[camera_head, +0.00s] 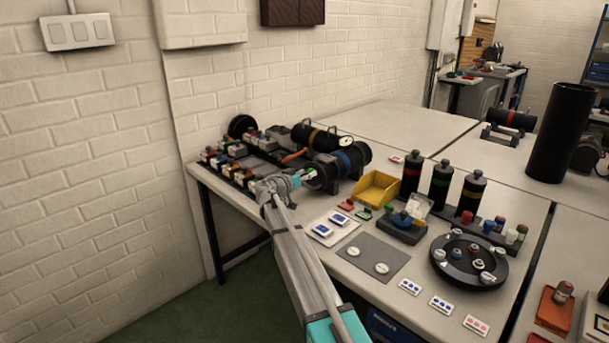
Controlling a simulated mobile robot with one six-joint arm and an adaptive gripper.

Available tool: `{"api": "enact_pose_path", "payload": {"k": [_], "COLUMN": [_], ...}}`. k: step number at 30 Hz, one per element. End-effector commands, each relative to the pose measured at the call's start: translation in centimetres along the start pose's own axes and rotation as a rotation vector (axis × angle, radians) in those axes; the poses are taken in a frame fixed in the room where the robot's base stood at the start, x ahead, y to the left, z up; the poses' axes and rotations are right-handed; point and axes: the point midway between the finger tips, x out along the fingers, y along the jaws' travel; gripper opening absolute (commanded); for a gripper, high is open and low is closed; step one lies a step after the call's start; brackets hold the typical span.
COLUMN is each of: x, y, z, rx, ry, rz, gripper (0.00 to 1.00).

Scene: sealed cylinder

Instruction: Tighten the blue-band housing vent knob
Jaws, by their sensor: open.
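The blue-band housing is a black cylinder lying on its side on the far left part of the table, with a blue band (345,161) around it. Its near-left end faces my gripper (307,174). My gripper is open, close in front of that end. The vent knob is too small to make out and may be hidden by my gripper. I cannot tell whether the fingers touch the housing. My arm reaches up from the bottom of the picture.
Small coloured parts (228,160) crowd the left. A yellow bin (377,188) stands to the right, then several upright black cylinders (441,187) and a round black tray (468,263). A grey mat (373,250) holds two white discs.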

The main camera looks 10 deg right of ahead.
Motion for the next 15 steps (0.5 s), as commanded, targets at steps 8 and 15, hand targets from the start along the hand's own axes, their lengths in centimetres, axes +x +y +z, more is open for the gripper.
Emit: {"api": "enact_pose_path", "payload": {"k": [8, 15], "x": [0.22, 0.25], "y": [0.03, 0.07], "z": [0.01, 0.02], "rx": [0.000, 0.000], "ry": [0.000, 0.000], "rz": [0.000, 0.001], "gripper": [0.71, 0.40]}}
